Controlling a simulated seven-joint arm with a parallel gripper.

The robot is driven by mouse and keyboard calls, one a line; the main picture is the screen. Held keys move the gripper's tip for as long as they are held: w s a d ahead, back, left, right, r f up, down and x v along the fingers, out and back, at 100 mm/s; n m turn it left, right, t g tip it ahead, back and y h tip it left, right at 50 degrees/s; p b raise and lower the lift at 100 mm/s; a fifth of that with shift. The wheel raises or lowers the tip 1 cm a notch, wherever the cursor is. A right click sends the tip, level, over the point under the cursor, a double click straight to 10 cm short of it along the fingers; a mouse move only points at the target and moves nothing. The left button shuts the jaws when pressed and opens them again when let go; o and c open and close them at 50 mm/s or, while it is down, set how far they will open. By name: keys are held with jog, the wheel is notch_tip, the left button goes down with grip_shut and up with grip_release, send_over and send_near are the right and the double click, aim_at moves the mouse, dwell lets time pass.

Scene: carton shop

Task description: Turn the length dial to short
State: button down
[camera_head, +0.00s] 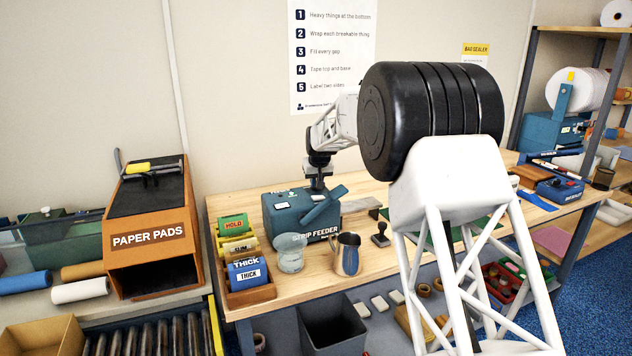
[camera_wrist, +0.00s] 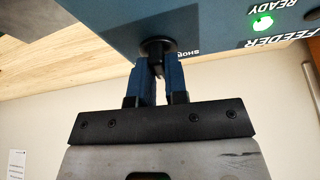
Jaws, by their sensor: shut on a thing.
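The teal strip feeder (camera_head: 290,212) stands on the wooden workbench. My gripper (camera_head: 317,182) points down at its top in the head view, and the contact is too small to make out there. In the wrist view the black length dial (camera_wrist: 155,46) sits on the feeder's blue face (camera_wrist: 120,22). My gripper's two blue fingers (camera_wrist: 157,68) are shut on the dial's knob, one on each side. Part of a white label, "SHO", shows upside down just right of the dial. The dial's pointer is hidden between the fingers, so its setting cannot be told.
A green light (camera_wrist: 262,23) glows by the word "READY". A black stamp (camera_head: 380,236) stands to the right.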

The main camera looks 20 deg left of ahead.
jog(key=shift+f+n, duration=0.3)
jog(key=shift+n, duration=0.3)
jog(key=shift+g, duration=0.3)
jog(key=c, duration=1.1)
grip_release()
jog(key=shift+c, duration=0.2)
jog(key=shift+r, duration=0.25)
jog(key=shift+s+d+r, duration=0.1)
jog(key=shift+r, duration=0.25)
jog(key=v, duration=0.6)
jog(key=shift+s+d+r, duration=0.2)
jog(key=shift+d+r, duration=0.05)
jog(key=shift+r, duration=0.1)
